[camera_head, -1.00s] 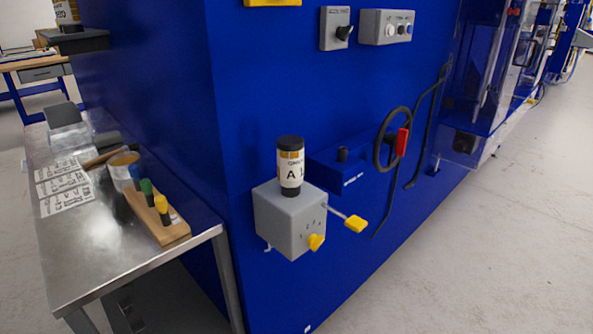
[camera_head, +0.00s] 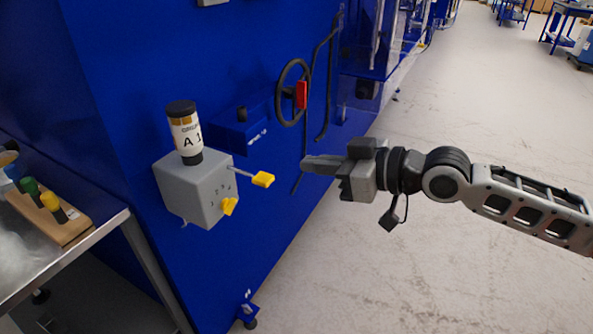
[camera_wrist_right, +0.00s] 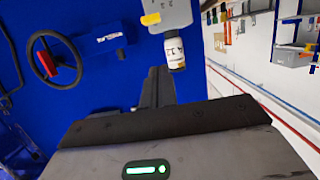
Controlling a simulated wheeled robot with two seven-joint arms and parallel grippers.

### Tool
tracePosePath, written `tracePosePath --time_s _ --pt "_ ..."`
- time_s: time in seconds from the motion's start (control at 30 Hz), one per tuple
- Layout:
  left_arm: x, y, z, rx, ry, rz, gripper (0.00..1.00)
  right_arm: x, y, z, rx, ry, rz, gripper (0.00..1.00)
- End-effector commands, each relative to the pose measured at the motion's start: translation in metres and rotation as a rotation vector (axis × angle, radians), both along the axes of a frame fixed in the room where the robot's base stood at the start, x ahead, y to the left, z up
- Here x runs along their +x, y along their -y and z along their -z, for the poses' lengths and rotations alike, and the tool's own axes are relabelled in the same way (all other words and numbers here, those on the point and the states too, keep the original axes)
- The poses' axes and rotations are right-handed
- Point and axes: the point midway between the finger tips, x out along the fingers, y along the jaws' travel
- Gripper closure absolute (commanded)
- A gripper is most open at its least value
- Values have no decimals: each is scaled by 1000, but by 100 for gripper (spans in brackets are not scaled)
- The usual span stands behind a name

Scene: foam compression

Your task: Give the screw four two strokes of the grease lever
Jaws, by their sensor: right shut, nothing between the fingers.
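The grease unit is a grey box (camera_head: 193,190) on the side of the blue machine, with a black-capped cartridge (camera_head: 185,133) labelled "A 1" upright on top. Its grease lever (camera_head: 262,179) is a thin rod with a yellow end, sticking out to the right. A yellow selector knob (camera_head: 229,206) sits on the box's front, with small marks beside it. My right gripper (camera_head: 306,164) is shut and empty, to the right of the lever and apart from it. In the right wrist view the cartridge (camera_wrist_right: 174,53) shows beyond the fingers (camera_wrist_right: 157,88). My left gripper is not in view.
A black handwheel (camera_head: 291,92) with a red handle and a blue block (camera_head: 238,130) are on the machine above the lever. A metal bench (camera_head: 60,265) with a wooden holder stands at the left. The floor (camera_head: 400,270) at right is clear.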

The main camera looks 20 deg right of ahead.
Motion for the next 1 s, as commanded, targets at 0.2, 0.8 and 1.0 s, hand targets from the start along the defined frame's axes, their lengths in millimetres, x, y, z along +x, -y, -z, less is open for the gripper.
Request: tracePosePath --time_s 0.2,0.8,1.0 --pt "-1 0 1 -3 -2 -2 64 2 2 -15 -2 7 -9 100" --pt "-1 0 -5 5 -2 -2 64 23 -15 -11 6 10 -7 100" --pt "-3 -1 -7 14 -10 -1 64 52 -37 -1 6 8 -5 100"
